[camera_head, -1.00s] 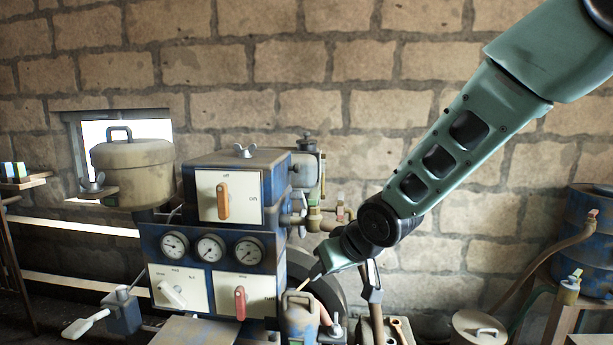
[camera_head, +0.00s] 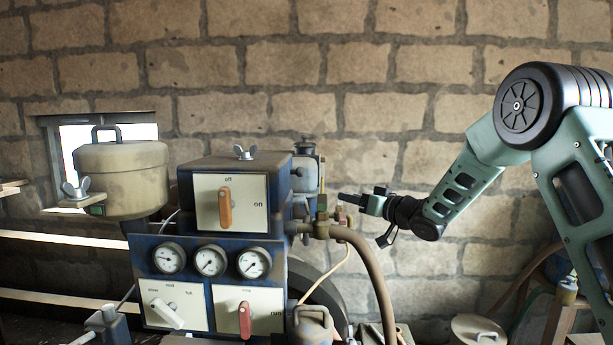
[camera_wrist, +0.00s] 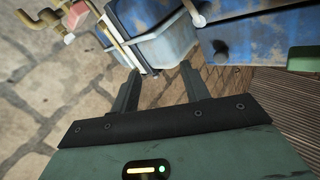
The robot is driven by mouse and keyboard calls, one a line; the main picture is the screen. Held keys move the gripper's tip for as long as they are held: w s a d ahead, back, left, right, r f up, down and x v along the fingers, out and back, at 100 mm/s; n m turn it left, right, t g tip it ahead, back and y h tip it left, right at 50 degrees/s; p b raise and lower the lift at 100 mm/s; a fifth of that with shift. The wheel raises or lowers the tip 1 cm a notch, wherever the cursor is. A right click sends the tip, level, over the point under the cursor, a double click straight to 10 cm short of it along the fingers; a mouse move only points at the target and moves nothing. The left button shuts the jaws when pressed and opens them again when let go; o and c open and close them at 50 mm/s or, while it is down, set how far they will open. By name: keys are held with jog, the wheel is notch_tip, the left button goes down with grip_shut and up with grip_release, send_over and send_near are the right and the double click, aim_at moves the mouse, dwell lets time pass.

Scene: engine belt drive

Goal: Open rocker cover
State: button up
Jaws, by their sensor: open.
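The blue engine unit (camera_head: 291,185) stands left of centre in the head view. I cannot tell for certain which part is the rocker cover. My gripper (camera_head: 345,199) is right of the upper box, near the small tank and pipe fittings. In the wrist view my gripper (camera_wrist: 158,82) is open, with nothing between its fingers. A blue-grey tank (camera_wrist: 165,38) lies just beyond the fingers, and a worn blue surface (camera_wrist: 255,30) is to the right.
A beige lidded pot (camera_head: 122,180) with a wing nut bracket stands at left. A brown hose (camera_head: 373,265) curves down from the brass fitting (camera_head: 322,228) below my gripper. Gauges and switches cover the front panel. The brick wall (camera_head: 400,60) closes the back.

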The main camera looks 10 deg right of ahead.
jog(key=w+a+r+n+g+y+p, duration=0.2)
jog(key=a+r+n+g+y, duration=0.1)
jog(key=a+y, duration=0.2)
jog(key=w+a+r+n+g+y+p, duration=0.2)
jog(key=a+r+n+g+y+p, duration=0.1)
jog(key=a+y, duration=0.3)
jog(key=shift+a+r, duration=0.2)
jog(key=shift+a, duration=0.4)
grip_shut()
